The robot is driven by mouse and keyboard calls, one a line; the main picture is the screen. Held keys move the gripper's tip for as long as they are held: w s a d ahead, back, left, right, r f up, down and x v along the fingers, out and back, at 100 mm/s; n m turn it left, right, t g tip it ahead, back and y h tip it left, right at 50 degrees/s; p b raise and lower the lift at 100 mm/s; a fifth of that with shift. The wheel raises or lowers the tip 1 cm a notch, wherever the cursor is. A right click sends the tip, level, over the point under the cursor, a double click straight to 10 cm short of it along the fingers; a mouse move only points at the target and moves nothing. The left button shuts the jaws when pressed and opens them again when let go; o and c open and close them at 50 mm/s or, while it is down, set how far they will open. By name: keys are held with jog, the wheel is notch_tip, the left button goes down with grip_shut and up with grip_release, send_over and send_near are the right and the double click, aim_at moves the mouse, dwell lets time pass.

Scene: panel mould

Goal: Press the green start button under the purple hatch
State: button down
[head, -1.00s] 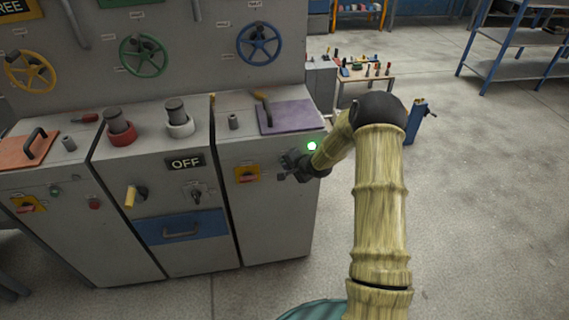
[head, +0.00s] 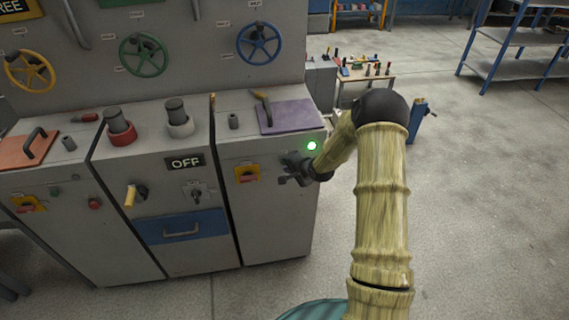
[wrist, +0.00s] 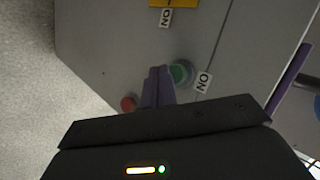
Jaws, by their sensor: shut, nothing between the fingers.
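The purple hatch (head: 288,116) lies closed on top of the right-hand cabinet, and its edge shows at the right of the wrist view (wrist: 292,52). The round green button (wrist: 182,73) sits on the cabinet's front face with an ON label (wrist: 203,82) beside it. My gripper (wrist: 157,74) is shut and empty, its purple fingers just left of the green button in the wrist view and slightly overlapping it. I cannot tell whether they touch it. In the head view my gripper (head: 283,179) is at the cabinet front below the hatch, and the button is not clear there.
A red button (wrist: 128,103) is left of the fingers in the wrist view. A yellow switch plate (head: 247,174) is left of my gripper. A dark handle (head: 265,107) stands on the hatch. Open floor lies right of the cabinet.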

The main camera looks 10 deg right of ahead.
jog(key=shift+s, duration=0.15)
jog(key=shift+s, duration=2.4)
jog(key=s+r+n+g+h+p, duration=0.1)
jog(key=s+r+n, duration=0.4)
jog(key=s+r, duration=0.5)
jog(key=s+r+n+g+h+p, duration=0.2)
jog(key=s+r+n+g, duration=0.3)
jog(key=s+r, duration=0.5)
jog(key=s+n, duration=0.1)
jog(key=s, duration=0.6)
jog(key=shift+s+a+h, duration=0.2)
jog(key=shift+a+h, duration=0.2)
jog(key=shift+s+d, duration=0.1)
jog(key=shift+s, duration=0.05)
